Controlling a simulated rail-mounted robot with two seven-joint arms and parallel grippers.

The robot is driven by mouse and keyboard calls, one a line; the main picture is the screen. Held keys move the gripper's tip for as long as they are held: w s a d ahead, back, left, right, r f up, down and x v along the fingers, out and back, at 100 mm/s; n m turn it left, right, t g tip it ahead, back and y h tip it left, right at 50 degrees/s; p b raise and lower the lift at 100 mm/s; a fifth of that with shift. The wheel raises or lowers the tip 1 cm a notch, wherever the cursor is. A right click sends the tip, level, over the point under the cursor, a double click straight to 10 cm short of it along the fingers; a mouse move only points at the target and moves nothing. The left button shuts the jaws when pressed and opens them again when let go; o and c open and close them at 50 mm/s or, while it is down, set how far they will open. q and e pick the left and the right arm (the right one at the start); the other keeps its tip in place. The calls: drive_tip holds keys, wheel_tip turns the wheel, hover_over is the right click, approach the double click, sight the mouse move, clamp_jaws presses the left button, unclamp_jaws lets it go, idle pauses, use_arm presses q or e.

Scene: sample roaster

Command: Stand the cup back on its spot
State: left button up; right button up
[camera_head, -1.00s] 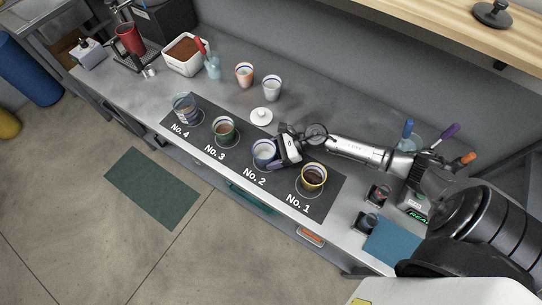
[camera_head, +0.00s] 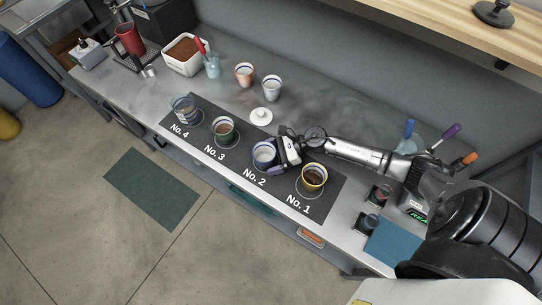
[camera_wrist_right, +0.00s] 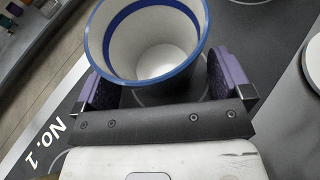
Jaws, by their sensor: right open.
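A white cup with a blue rim and a blue inner band (camera_head: 263,154) stands upright at the No. 2 place on the dark labelled mat (camera_head: 335,187). In the right wrist view the cup (camera_wrist_right: 150,45) is between the two purple fingers, and part of a pale ring shows beneath it. My right gripper (camera_head: 282,152) reaches it from the right and is open, with one finger on each side of the cup. In the right wrist view the gripper (camera_wrist_right: 164,88) shows small gaps beside the cup; I cannot tell if a finger touches it. My left gripper is out of view.
A yellow cup (camera_head: 314,174) at No. 1 stands close under my right arm. A white lid (camera_head: 261,116) and two cups, orange (camera_head: 244,74) and white (camera_head: 271,87), stand behind.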

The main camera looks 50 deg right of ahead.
drive_tip(key=shift+s+d+r, duration=0.1)
drive_tip(key=shift+d+r, duration=0.1)
drive_tip(key=shift+r, duration=0.05)
drive_tip(key=v, duration=1.1)
drive_tip(key=shift+s, duration=0.15)
drive_tip(key=shift+d+r, duration=0.15)
drive_tip(key=shift+r, duration=0.1)
